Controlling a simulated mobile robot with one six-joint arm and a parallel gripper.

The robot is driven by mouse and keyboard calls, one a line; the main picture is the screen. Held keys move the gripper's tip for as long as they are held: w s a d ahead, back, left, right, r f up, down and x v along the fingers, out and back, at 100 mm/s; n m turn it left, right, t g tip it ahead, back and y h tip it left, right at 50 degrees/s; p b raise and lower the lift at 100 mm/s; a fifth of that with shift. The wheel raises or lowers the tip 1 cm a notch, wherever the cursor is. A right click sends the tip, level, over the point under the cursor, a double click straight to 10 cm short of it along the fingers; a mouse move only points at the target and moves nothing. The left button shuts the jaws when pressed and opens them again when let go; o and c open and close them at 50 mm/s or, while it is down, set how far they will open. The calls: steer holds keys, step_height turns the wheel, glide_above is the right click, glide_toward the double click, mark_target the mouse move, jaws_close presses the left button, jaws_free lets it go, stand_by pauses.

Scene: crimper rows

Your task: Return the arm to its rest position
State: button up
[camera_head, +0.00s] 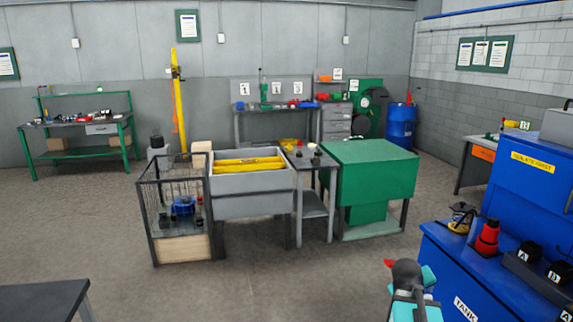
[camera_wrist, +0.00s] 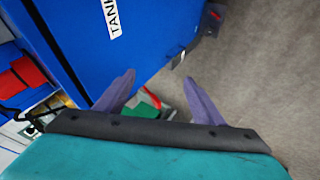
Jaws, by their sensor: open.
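My gripper (camera_wrist: 158,80) shows in the wrist view with its two purple-grey fingers spread apart and nothing held between them. A small green and red item (camera_wrist: 150,100) shows beyond the gap, too partly hidden to name. My teal and dark grey arm (camera_head: 408,285) shows at the bottom right of the head view, just left of the blue cabinet; the fingers cannot be made out there.
The blue cabinet (camera_head: 450,262) labelled TANK stands close on the right, with a red-and-black item (camera_head: 487,238) and black lettered blocks on top. A dark table corner (camera_head: 40,297) is at lower left. The floor (camera_head: 290,285) between them is clear.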

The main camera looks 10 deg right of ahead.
steer(key=s+a+f+g+y, duration=0.1)
steer(key=s+a+f+y, duration=0.1)
steer(key=a+f, duration=0.75)
steer(key=s+a+f+g+y, duration=0.2)
steer(key=a+f, duration=0.3)
steer(key=a, duration=0.9)
steer(key=s+a+f+g+y, duration=0.1)
steer(key=s+a+f+y, duration=0.1)
steer(key=a+f, duration=0.75)
steer(key=s+a+f+g+b, duration=0.2)
steer(key=s+f+g+b, duration=0.4)
steer(key=s+f, duration=2)
steer(key=b, duration=0.4)
steer(key=shift+f, duration=0.3)
steer(key=shift+s, duration=0.1)
steer(key=c, duration=0.8)
steer(key=shift+d, duration=0.1)
